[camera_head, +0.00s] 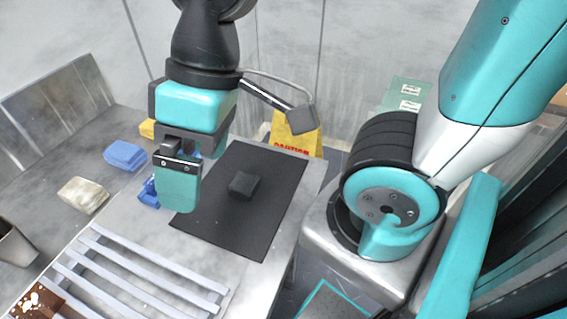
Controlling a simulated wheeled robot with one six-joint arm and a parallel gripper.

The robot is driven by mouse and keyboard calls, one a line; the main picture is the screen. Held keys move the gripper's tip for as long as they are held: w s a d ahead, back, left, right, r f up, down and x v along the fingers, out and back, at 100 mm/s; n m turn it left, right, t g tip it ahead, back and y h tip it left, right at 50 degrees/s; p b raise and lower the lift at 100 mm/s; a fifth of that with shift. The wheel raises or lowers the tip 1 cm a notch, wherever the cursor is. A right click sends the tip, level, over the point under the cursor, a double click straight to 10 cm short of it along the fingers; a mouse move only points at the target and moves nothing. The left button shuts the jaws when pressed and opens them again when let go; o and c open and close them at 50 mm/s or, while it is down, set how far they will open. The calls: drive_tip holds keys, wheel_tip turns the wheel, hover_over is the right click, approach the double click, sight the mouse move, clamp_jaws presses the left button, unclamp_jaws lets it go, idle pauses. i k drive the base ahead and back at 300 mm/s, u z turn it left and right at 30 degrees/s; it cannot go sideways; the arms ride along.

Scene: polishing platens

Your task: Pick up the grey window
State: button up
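A small dark grey block (244,184) lies on a black mat (235,229) near the middle of the table; it is the likeliest grey window, but its shape is hard to make out. My gripper (178,190) hangs at the left edge of the mat, to the left of the block and apart from it. It is seen from the side, so the gap between its fingers is hidden. No held object shows.
A slatted grey rack (128,268) stands at the front left. A blue cloth (125,155) and a beige cloth (83,194) lie at the left. A small blue object (149,194) is partly behind my gripper. A yellow caution sign (296,138) stands behind the mat.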

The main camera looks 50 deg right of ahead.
sight(243, 185)
drive_tip(key=z, duration=1.75)
drive_tip(key=k, duration=0.5)
drive_tip(key=u, duration=1.15)
